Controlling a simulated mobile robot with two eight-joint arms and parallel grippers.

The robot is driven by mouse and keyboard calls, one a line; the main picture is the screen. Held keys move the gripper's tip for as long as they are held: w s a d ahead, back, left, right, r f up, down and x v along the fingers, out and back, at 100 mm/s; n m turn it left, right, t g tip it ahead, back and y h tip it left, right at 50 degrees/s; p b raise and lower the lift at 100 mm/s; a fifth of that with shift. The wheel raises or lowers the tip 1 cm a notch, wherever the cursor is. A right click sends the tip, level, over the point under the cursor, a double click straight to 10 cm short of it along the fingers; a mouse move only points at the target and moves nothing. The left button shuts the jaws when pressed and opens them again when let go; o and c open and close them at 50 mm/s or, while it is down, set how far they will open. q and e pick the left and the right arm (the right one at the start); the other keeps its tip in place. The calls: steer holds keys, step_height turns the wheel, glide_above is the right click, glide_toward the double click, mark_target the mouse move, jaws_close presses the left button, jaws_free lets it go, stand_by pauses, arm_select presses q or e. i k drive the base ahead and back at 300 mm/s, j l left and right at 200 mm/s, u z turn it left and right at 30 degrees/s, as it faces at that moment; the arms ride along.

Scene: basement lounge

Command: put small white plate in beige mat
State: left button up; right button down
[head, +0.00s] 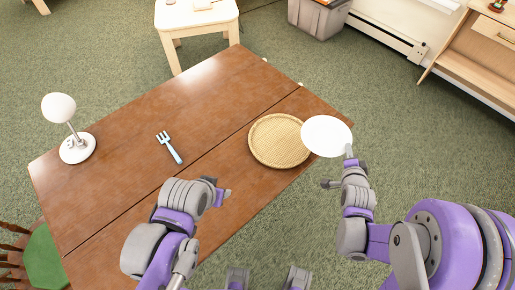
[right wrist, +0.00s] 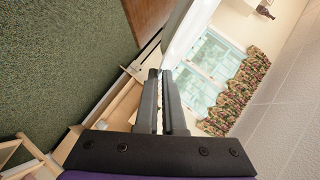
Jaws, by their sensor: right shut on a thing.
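A green-seated chair (head: 42,262) is at the lower left. Tabletop between fork and mat is clear.

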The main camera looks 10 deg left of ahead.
mark_target(281, 141)
steer(key=k+j+u, duration=0.35)
steer(key=j, duration=0.3)
steer(key=k+j+u, duration=0.15)
steer(key=j, duration=0.2)
